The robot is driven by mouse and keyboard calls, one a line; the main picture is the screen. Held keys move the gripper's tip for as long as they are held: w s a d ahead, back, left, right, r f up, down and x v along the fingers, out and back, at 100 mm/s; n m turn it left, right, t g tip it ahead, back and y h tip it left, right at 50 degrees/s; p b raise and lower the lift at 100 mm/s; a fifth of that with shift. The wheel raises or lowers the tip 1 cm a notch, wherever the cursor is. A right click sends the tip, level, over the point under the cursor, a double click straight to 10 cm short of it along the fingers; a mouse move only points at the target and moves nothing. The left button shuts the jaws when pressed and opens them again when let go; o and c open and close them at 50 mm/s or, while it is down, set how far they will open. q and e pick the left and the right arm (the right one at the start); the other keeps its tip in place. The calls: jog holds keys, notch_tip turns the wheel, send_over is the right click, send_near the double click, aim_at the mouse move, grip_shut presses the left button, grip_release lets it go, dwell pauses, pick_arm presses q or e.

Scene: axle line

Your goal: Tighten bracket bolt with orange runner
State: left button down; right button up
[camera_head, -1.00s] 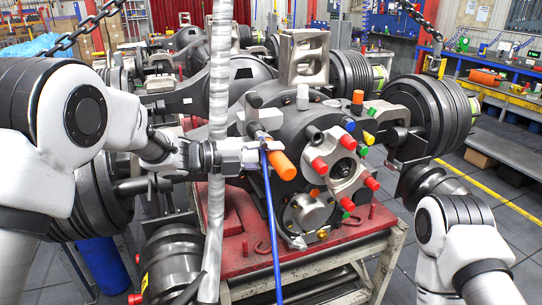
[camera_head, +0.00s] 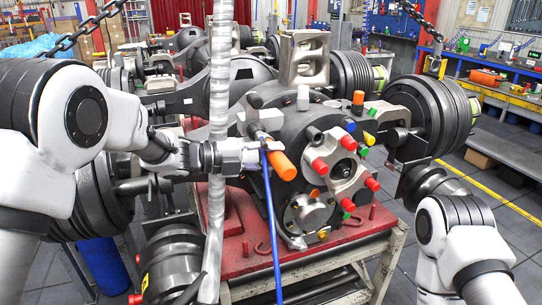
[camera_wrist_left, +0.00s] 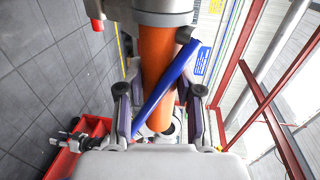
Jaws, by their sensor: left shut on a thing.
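The orange runner (camera_head: 282,164) is a thick orange cylinder in front of the axle housing (camera_head: 290,130). A blue hose (camera_head: 272,225) hangs down from it. My left gripper (camera_head: 258,155) comes in from the left and is shut on the orange runner. In the left wrist view the runner (camera_wrist_left: 157,65) stands between the two dark fingers (camera_wrist_left: 160,115), and the hose (camera_wrist_left: 165,88) crosses it at a slant. The runner's upper end meets a grey metal part in that view. The bracket bolt cannot be made out. My right gripper is out of sight.
Red, orange, green, blue and yellow caps (camera_head: 372,184) stick out of the housing close to the runner. A red stand (camera_head: 330,240) carries the axle. A grey vertical post or tube (camera_head: 218,100) rises beside my left gripper. Chains (camera_head: 430,25) hang overhead.

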aim_at(278, 171)
pick_arm(q)
jog(key=shift+r, duration=0.15)
jog(key=shift+s+d+f+b, duration=0.2)
jog(key=shift+s+f+b, duration=0.05)
jog(key=shift+s+b, duration=0.35)
jog(key=shift+s+d+r+b, duration=0.1)
jog(key=shift+s+d+b, duration=0.2)
jog(key=shift+s, duration=0.2)
jog(key=shift+s+d+b, duration=0.15)
jog(key=shift+s+b, duration=0.15)
jog(key=shift+s, duration=0.2)
jog(key=shift+s+d+b, duration=0.25)
jog(key=shift+s+b, duration=0.1)
jog(key=shift+s, duration=0.2)
jog(key=shift+s+d+b, duration=0.2)
jog(key=shift+s+b, duration=0.15)
jog(key=shift+s, duration=0.15)
jog(key=shift+s+d+r, duration=0.1)
jog(key=shift+s+d, duration=0.05)
jog(key=shift+s, duration=0.25)
